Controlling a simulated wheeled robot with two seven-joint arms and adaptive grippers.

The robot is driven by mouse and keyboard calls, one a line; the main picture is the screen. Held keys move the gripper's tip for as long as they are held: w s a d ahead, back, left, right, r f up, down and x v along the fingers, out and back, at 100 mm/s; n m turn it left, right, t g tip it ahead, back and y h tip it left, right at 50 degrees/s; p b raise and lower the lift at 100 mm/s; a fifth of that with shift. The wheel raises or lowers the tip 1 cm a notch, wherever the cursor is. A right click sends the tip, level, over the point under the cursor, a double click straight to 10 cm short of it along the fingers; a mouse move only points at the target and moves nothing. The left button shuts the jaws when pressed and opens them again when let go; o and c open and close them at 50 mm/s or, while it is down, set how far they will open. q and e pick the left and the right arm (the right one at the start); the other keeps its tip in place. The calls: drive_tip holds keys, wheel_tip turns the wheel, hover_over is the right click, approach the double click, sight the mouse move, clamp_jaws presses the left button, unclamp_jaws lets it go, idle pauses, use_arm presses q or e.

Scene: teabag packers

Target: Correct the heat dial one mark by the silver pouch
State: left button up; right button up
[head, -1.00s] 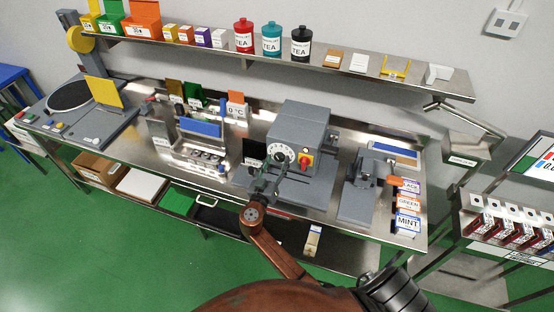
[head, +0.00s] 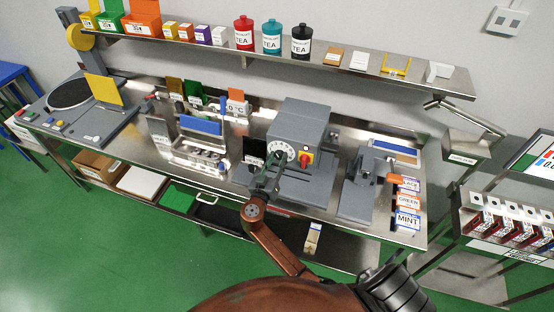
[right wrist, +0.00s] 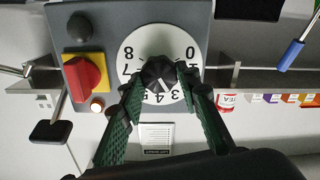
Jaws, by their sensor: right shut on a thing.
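The heat dial (head: 284,149) is a white numbered disc on the front of the grey sealing machine (head: 300,122). In the right wrist view the dial face (right wrist: 158,42) appears upside down, with a black knob (right wrist: 157,72) at its centre. My right gripper (head: 272,166) is at the dial, and its green fingers are shut on the knob in the right wrist view (right wrist: 158,88). The fingers hide part of the lower scale, and I cannot read the pointer for certain. I cannot make out a silver pouch. My left gripper is not in view.
A red switch (right wrist: 85,78) on a yellow plate and a lit lamp (right wrist: 97,104) sit close beside the dial. A dark panel (head: 255,147) stands left of the machine. A grey press (head: 360,185) stands to its right.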

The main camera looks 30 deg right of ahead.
drive_tip(key=shift+f+n+b, duration=0.15)
drive_tip(key=shift+n+b, duration=0.6)
drive_tip(key=shift+n, duration=0.35)
drive_tip(key=shift+n+b, duration=0.5)
drive_tip(key=shift+n, duration=1.3)
drive_tip(key=o, duration=1.2)
drive_tip(key=shift+c, duration=0.2)
drive_tip(key=shift+a, duration=0.1)
drive_tip(key=v, duration=0.7)
drive_tip(key=shift+a, duration=0.15)
drive_tip(key=shift+s, duration=0.1)
